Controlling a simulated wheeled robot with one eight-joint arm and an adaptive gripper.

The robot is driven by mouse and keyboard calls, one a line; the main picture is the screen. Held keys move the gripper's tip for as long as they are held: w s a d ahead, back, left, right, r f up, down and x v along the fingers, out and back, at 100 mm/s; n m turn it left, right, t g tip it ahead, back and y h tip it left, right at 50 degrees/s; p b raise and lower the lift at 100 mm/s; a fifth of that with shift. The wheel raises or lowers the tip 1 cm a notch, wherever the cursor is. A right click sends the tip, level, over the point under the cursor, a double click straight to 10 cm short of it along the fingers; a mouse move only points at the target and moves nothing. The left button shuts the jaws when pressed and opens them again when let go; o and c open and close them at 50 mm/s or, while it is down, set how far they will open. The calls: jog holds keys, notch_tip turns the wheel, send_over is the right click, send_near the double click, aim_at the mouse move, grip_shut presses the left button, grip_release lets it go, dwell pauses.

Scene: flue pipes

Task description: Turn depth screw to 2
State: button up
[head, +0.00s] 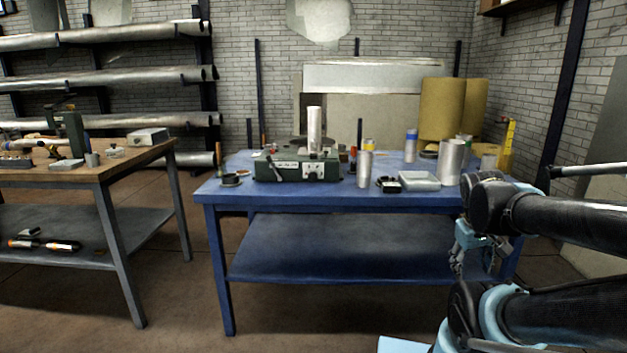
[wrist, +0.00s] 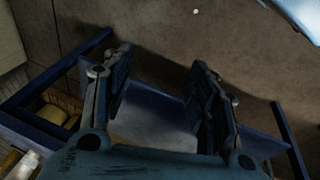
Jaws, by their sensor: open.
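A green machine (head: 297,166) stands on the blue table, left of its middle, with a lever or handle on its front and an upright silver pipe (head: 314,128) on top. The depth screw is too small to tell apart on it. My gripper (head: 468,258) hangs at the right, in front of the blue table and below its top, well apart from the machine. In the wrist view my gripper (wrist: 160,85) shows two spread fingers with nothing between them. The machine is not clearly visible in the wrist view.
The blue table (head: 340,197) also bears a silver cylinder (head: 364,169), a pale tray (head: 419,181) and a larger silver can (head: 452,163). A wooden-topped bench (head: 100,172) stands at the left. The floor (head: 180,300) between them is clear.

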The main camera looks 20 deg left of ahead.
jog(key=w+a+r+n+t+h, duration=0.1)
jog(key=w+a+r+n+t, duration=0.1)
jog(key=w+n, duration=0.4)
jog(key=w+a+r+n+t+h, duration=0.1)
jog(key=w+a+r+n+t, duration=0.15)
jog(key=w, duration=0.55)
jog(key=n+t+y, duration=0.8)
jog(key=n+t, duration=0.2)
jog(key=n, duration=1.7)
send_near(313, 176)
jog(key=shift+m, duration=0.25)
jog(key=x, duration=0.9)
jog(key=shift+w, duration=0.15)
